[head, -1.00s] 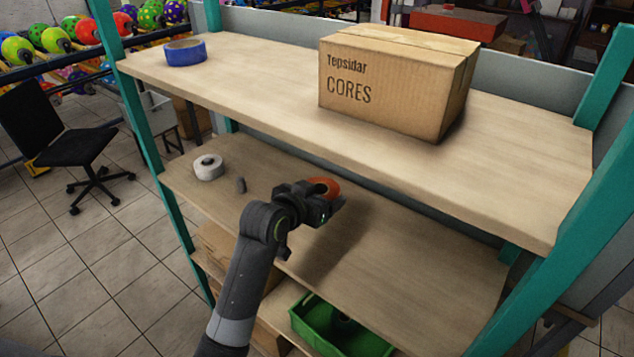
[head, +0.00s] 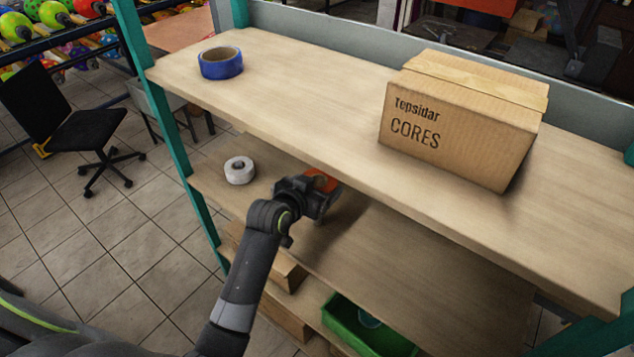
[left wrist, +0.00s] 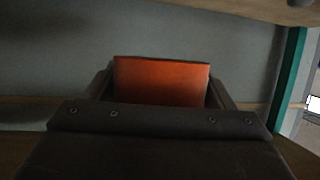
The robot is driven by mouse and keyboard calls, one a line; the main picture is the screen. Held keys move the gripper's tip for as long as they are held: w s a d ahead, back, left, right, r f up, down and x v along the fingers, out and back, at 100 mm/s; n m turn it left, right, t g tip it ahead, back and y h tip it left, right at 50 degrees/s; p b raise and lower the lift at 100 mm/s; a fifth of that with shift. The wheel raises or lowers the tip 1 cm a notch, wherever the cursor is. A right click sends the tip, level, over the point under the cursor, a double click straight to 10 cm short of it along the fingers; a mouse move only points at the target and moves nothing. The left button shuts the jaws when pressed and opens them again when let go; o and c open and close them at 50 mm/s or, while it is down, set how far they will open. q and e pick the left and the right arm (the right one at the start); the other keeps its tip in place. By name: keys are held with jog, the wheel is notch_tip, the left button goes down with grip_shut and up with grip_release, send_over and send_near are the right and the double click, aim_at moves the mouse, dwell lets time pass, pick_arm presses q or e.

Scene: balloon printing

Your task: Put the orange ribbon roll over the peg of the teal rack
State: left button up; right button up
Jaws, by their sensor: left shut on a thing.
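The orange ribbon roll (head: 322,181) is in my left gripper (head: 312,190), above the middle shelf of the teal rack (head: 203,212). In the left wrist view the orange roll (left wrist: 160,82) fills the space between the fingers, seen side-on, with my left gripper (left wrist: 160,95) shut on it. A grey wall and a teal post (left wrist: 290,85) lie beyond. The short grey peg does not show now; my gripper or wrist seems to cover its spot, right of the white roll. My right gripper is not in view.
A white roll (head: 240,170) lies on the middle shelf, left of my gripper. The top shelf (head: 300,80) overhangs behind it, carrying a blue roll (head: 221,63) and a cardboard box (head: 455,125). A green bin (head: 365,325) is below. The middle shelf is clear to the right.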

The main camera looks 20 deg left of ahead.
pick_arm(q)
jog(key=shift+w+a+f+b, duration=0.15)
jog(key=shift+f+b, duration=0.35)
jog(key=shift+f, duration=0.65)
jog(key=shift+f+b, duration=1.75)
jog(key=shift+b, duration=0.05)
notch_tip(320, 180, down, 3)
jog(key=b, duration=0.3)
jog(key=shift+f+b, duration=1)
jog(key=shift+f, duration=0.6)
jog(key=o, duration=1.1)
